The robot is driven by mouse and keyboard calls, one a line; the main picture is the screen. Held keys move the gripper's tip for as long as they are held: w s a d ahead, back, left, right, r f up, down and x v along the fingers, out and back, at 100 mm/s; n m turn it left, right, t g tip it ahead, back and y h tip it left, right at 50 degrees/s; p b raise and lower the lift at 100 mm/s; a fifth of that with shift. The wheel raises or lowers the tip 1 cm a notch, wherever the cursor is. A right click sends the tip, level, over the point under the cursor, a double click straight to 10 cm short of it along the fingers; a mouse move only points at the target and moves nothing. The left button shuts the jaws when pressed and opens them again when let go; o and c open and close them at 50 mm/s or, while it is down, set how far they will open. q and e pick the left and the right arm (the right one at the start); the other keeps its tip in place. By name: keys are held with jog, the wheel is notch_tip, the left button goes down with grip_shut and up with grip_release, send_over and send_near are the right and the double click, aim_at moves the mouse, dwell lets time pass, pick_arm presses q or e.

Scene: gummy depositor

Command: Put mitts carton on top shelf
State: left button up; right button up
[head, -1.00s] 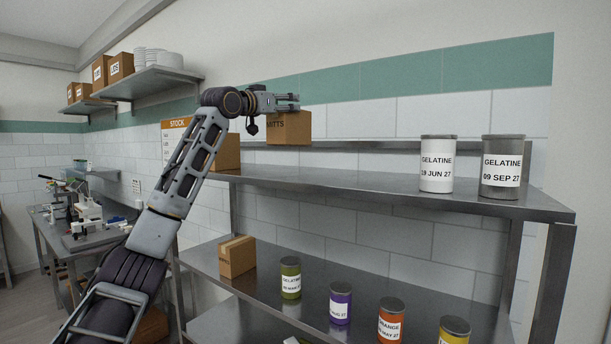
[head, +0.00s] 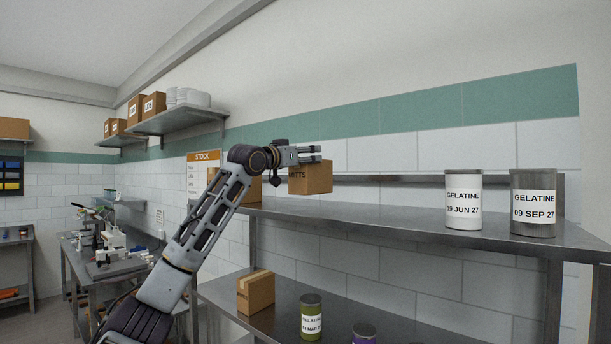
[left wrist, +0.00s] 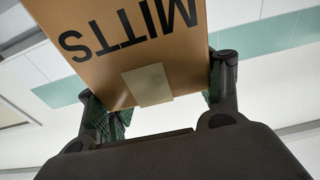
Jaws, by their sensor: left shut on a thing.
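The mitts carton (head: 316,178) is a brown box held by my left gripper (head: 308,154) above the top shelf (head: 370,222). In the left wrist view the carton (left wrist: 125,45) shows its MITTS lettering upside down, and it sits between the two fingers of the gripper (left wrist: 160,105). In the head view the carton's bottom appears a little above the shelf's back part; the exact gap is hard to tell. My right gripper is not in view.
On the top shelf a white gelatine tin (head: 463,200) and a grey gelatine tin (head: 533,203) stand to the right. Another brown carton (head: 251,190) is behind my arm at the left end. The shelf between is clear. A carton (head: 256,291) and tins stand on the lower shelf.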

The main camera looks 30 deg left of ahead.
aim_at(305, 171)
pick_arm(q)
jog(key=shift+f, duration=0.6)
jog(key=shift+f, duration=2)
jog(key=shift+s+f, duration=0.1)
jog(key=o, duration=1.8)
jog(key=shift+c, duration=0.2)
